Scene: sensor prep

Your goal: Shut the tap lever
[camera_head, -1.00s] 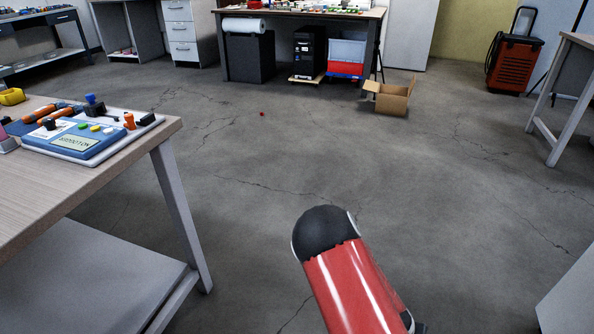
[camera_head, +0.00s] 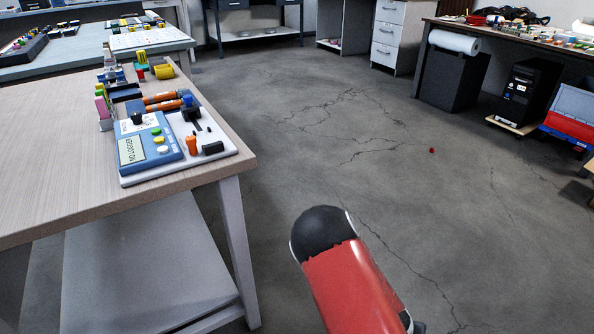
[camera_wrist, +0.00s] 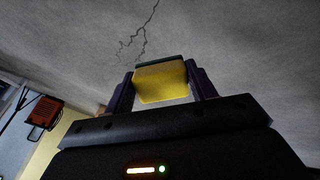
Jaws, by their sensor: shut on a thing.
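No tap or tap lever can be made out in either view. In the wrist view my gripper (camera_wrist: 160,77) is shut on a yellow block with a dark green top layer (camera_wrist: 163,86), which looks like a sponge. One dark finger presses on each side of it, and floor shows beyond. In the head view neither the gripper nor the block shows.
A wooden table (camera_head: 60,180) at left bears a blue logger box (camera_head: 150,147) on a white board, marker pens and a yellow tape roll (camera_head: 163,71). A workbench (camera_head: 510,40) stands back right. A small red object (camera_head: 432,150) lies on open floor.

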